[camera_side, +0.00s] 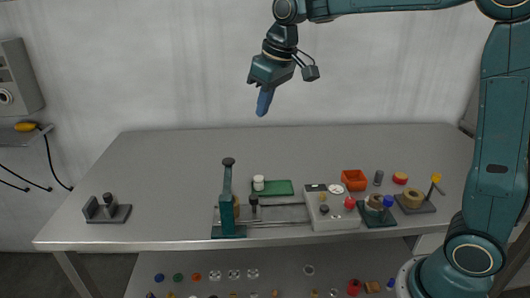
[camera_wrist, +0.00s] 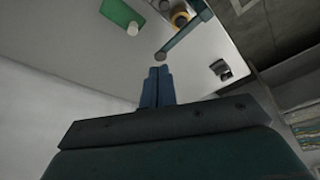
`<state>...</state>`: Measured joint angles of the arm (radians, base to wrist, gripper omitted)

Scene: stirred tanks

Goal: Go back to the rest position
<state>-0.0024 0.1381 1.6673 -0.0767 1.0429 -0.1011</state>
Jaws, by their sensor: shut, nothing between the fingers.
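My gripper (camera_side: 264,102) hangs high above the back of the table in the side view, with its blue fingers pointing down and slightly left. The fingers are together and empty. In the wrist view the gripper (camera_wrist: 158,72) shows its two blue fingers side by side with nothing between them. The grey table (camera_side: 160,165) lies well below, and nothing touches the gripper.
A tall teal lever stand (camera_side: 228,190) rises from the table's front middle. Beside it are a green tray (camera_side: 280,187), a grey control box (camera_side: 332,212) and an orange bin (camera_side: 354,180). A dark bracket (camera_side: 108,212) stands at left. Air around the gripper is clear.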

